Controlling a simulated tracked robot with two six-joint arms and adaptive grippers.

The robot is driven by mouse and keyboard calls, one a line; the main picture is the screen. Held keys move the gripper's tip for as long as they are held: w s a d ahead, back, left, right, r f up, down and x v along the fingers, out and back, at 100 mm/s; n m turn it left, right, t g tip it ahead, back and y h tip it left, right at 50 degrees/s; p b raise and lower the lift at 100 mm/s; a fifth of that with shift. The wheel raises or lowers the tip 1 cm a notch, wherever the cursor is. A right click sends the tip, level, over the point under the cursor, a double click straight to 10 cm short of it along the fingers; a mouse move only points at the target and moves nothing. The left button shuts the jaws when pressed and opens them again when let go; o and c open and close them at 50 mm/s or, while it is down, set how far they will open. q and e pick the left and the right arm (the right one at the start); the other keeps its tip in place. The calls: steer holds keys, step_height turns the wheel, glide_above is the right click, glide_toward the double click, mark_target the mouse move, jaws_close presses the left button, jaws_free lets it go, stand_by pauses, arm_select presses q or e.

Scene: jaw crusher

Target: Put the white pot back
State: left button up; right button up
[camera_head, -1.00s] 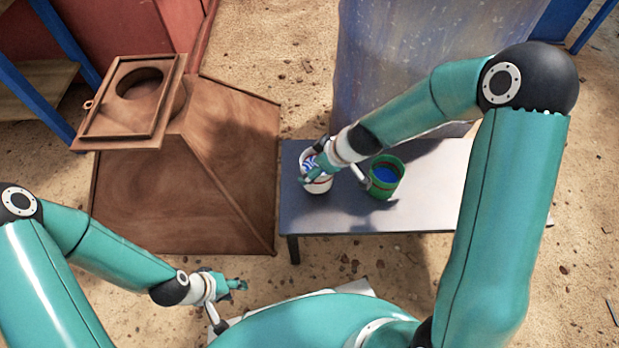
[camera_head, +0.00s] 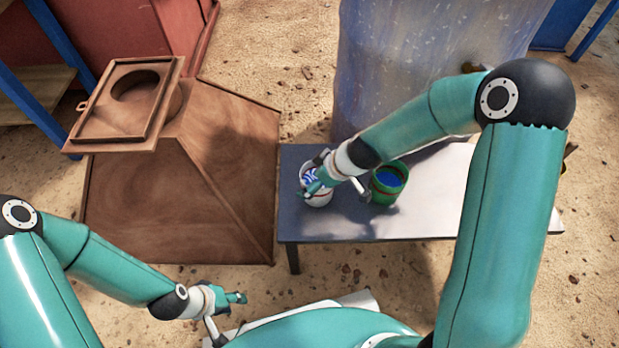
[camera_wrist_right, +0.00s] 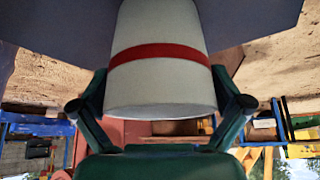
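The white pot (camera_head: 317,197) with a red band stands upright near the left end of the grey table (camera_head: 430,220); blue and white show in its top. My right gripper (camera_head: 317,174) is at the pot. In the right wrist view the white pot (camera_wrist_right: 160,75) fills the space between my right gripper's two fingers (camera_wrist_right: 160,90), which appear to touch its sides. The pot's base is cut off there. My left gripper (camera_head: 238,298) is empty, low and left of the table; its finger gap is unclear.
A green pot (camera_head: 387,183) with blue inside stands just right of the white pot. A brown metal hopper (camera_head: 180,200) is left of the table. A large bluish-grey cylinder (camera_head: 430,50) stands behind it. The table's right part is clear.

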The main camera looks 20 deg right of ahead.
steer(key=shift+s+d+r+p, duration=0.1)
steer(key=shift+r+p, duration=0.3)
steer(key=shift+r, duration=0.1)
steer(key=p+v, duration=0.6)
steer(key=v, duration=0.5)
steer(key=shift+s, duration=0.1)
steer(key=shift+s, duration=0.1)
